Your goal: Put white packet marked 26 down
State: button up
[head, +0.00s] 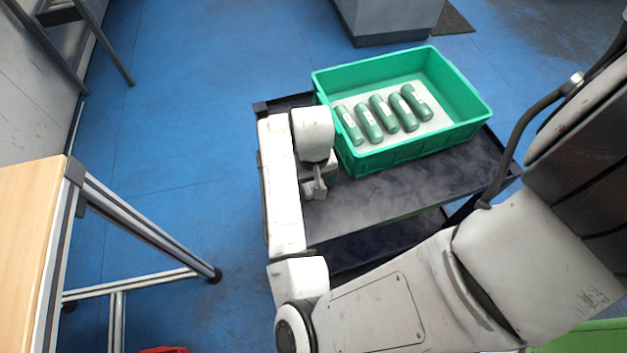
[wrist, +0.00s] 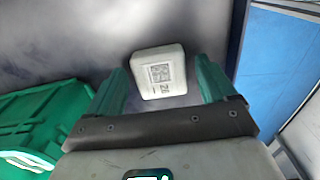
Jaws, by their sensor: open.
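The white packet marked 26 (wrist: 158,73) shows in the wrist view as a small rounded white block with a printed square code and the number upside down. It appears to lie on the dark cart top, between and slightly beyond my fingers. My gripper (wrist: 162,66) is open, with a green finger on each side of the packet and a visible gap at both sides. In the head view my gripper (head: 317,187) points down over the left part of the cart top (head: 400,190). I cannot make out the packet clearly there; my arm covers that area.
A green crate (head: 410,147) stands on the cart, right of my gripper, with several green cylinders (head: 386,113) on a pale base inside. It also shows at left in the wrist view (wrist: 45,115). A wooden-topped table (head: 30,240) stands at left. Blue floor lies between.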

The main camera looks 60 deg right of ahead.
jog(key=shift+r, duration=0.1)
notch_tip(320, 180, up, 12)
jog(key=p, duration=0.2)
jog(key=w+d+r+n+t+h, duration=0.25)
jog(key=d+r+h, duration=0.25)
jog(key=d, duration=0.4)
jog(key=n+y, duration=0.2)
jog(key=n, duration=0.3)
send_over(322, 183)
notch_tip(322, 183, down, 7)
jog(key=s+a+f+y, duration=0.1)
jog(key=s+a+f, duration=0.1)
jog(key=a, duration=0.1)
jog(key=s+a+f+n+g, duration=0.1)
jog(key=s+a, duration=0.1)
jog(key=a, duration=0.1)
jog(key=s+a+f+y, duration=0.1)
jog(key=s+a+f, duration=0.1)
jog(key=a, duration=0.2)
jog(key=shift+f+n+y, duration=0.25)
jog(key=shift+f+y, duration=0.05)
jog(key=shift+f, duration=0.05)
jog(key=shift+s+a+f+g, duration=0.1)
jog(key=shift+s+a+g, duration=0.05)
jog(key=shift+a+g, duration=0.15)
jog(key=shift+c, duration=0.5)
